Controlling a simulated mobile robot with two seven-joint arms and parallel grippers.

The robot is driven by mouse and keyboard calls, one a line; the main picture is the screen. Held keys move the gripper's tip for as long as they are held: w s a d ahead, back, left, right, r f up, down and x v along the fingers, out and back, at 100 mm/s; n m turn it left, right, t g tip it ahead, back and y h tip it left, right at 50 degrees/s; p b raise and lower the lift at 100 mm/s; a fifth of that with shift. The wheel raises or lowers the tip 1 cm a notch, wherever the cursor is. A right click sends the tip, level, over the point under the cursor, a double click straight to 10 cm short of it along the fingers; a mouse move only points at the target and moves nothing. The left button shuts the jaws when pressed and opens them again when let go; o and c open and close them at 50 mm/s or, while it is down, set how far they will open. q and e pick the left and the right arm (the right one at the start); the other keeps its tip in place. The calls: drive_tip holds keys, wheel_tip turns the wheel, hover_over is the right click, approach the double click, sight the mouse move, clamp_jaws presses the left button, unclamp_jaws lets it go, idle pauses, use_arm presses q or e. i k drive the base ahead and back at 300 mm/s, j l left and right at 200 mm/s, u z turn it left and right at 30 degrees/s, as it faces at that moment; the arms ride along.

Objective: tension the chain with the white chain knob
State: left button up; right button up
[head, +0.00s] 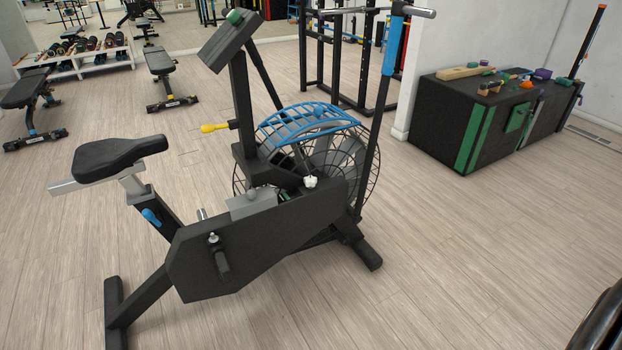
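The exercise bike (235,250) with a caged fan wheel stands in the middle of the head view. A small white knob (311,182) sits on top of its dark frame, just in front of the wire fan cage (362,150). This appears to be the chain knob. The chain itself is not clearly seen; the dark housing hides most of the drive. Neither of my grippers is in view, and nothing touches the knob.
The bike has a black seat (118,158), a yellow knob (213,128), a blue knob (151,217) and a blue-gripped lever (391,45). A black cabinet (440,122) with small items stands back right. A dark rounded object (603,325) is cut off bottom right. Front floor is clear.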

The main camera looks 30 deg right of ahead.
sight(310, 181)
drive_tip(key=i+l+z, duration=0.35)
drive_tip(key=i+l, duration=0.75)
drive_tip(key=l, duration=0.15)
